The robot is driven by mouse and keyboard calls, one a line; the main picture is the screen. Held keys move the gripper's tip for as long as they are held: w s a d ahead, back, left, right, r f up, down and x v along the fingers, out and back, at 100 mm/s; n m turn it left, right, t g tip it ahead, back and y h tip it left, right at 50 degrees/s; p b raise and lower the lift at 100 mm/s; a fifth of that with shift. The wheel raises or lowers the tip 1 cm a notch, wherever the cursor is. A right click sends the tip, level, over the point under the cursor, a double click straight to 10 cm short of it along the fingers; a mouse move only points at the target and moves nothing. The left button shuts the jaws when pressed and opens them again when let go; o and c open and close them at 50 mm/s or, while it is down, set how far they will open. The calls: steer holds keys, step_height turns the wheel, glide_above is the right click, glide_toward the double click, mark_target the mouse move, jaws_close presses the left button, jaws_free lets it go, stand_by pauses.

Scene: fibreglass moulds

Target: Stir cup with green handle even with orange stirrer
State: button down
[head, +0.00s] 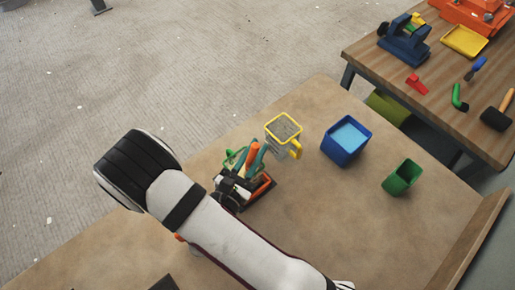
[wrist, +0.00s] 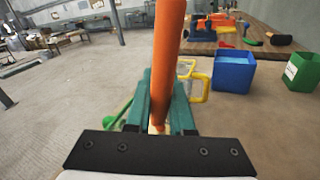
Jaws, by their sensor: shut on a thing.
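My gripper (head: 246,160) has teal fingers and is shut on the orange stirrer (head: 253,153). In the wrist view the stirrer (wrist: 168,60) stands up, slightly tilted, between the teal fingers (wrist: 160,105). A green handle (head: 229,155) shows just left of the fingers in the head view; it also shows in the wrist view (wrist: 118,113). The cup it belongs to is mostly hidden behind my gripper. I cannot tell whether the stirrer's lower end is inside that cup. A cup with a yellow rim and handle (head: 297,149) and grey contents stands close to the right of my gripper.
A blue container (head: 343,153) with light blue contents and a green container (head: 402,177) stand to the right on the tan table (head: 330,220). The table's front right is clear. A wooden bench (head: 440,95) with tools and a yellow tray (head: 464,41) stands beyond.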

step_height(320, 180, up, 9)
steer(key=d, duration=0.1)
steer(key=shift+s+d+f, duration=0.15)
steer(key=shift+s+d, duration=0.1)
steer(key=shift+d, duration=0.1)
stand_by(0.3)
stand_by(0.5)
step_height(320, 180, up, 5)
stand_by(0.3)
stand_by(0.5)
steer(key=w+d+r+m+g+h, duration=0.2)
steer(key=w+d+r+m+h, duration=0.1)
steer(key=d, duration=0.3)
steer(key=w+d+r+m+g+h, duration=0.2)
steer(key=d+r+g+h, duration=0.1)
steer(key=d, duration=0.3)
steer(key=shift+w+r+m+g+h, duration=0.3)
steer(key=shift+w+r+m+h, duration=0.1)
steer(key=shift+r+h, duration=0.2)
